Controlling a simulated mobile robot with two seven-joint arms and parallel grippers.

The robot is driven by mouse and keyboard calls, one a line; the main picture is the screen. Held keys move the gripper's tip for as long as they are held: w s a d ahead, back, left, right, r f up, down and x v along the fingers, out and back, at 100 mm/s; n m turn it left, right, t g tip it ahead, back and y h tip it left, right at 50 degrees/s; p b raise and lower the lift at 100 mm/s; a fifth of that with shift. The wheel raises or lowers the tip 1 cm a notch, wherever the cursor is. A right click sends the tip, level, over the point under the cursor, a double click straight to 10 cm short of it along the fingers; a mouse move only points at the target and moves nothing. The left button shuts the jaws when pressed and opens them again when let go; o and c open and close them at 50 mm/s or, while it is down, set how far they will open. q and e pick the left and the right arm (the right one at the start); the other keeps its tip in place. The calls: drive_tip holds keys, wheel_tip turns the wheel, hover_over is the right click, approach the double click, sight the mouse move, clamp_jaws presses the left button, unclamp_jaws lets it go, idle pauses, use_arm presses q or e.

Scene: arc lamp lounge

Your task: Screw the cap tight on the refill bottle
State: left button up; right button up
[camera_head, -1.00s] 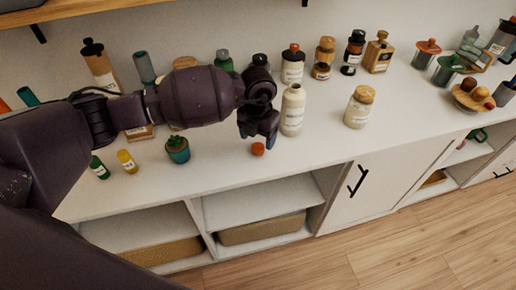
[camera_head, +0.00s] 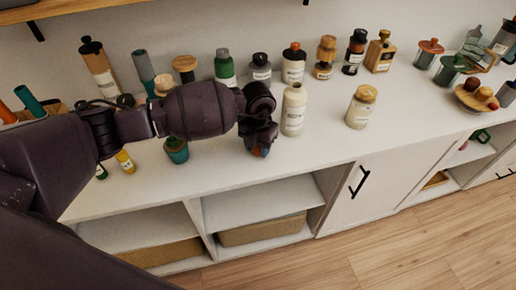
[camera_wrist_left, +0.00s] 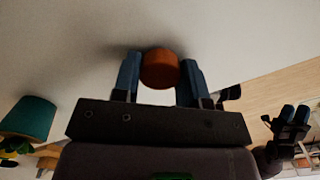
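The orange cap (camera_wrist_left: 160,69) sits on the white counter in the left wrist view, between the blue fingers of my left gripper (camera_wrist_left: 160,80). Both fingers appear to touch its sides. In the head view my left gripper (camera_head: 261,147) reaches down to the counter near its front edge, and a little orange of the cap (camera_head: 262,152) shows. The refill bottle (camera_head: 293,110), cream with a pale label and an uncapped neck, stands upright just right of the gripper. My right gripper (camera_wrist_left: 290,122) shows small and dark at the right of the left wrist view; its opening is unclear.
A squat jar with a wooden lid (camera_head: 361,107) stands right of the bottle. A potted plant (camera_head: 177,150) and a yellow bottle (camera_head: 125,161) stand to the left. Several bottles line the back. The counter front between bottle and jar is clear.

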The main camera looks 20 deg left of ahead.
use_arm(q)
drive_tip(key=shift+c, duration=1.5)
wheel_tip(320, 180, up, 11)
drive_tip(key=p, duration=0.2)
wheel_tip(320, 180, up, 8)
hover_over(258, 147)
drive_tip(key=shift+r, duration=0.5)
use_arm(e)
drive_tip(key=shift+s+d+r, duration=0.1)
drive_tip(key=shift+s+r, duration=0.3)
drive_tip(key=shift+r, duration=0.25)
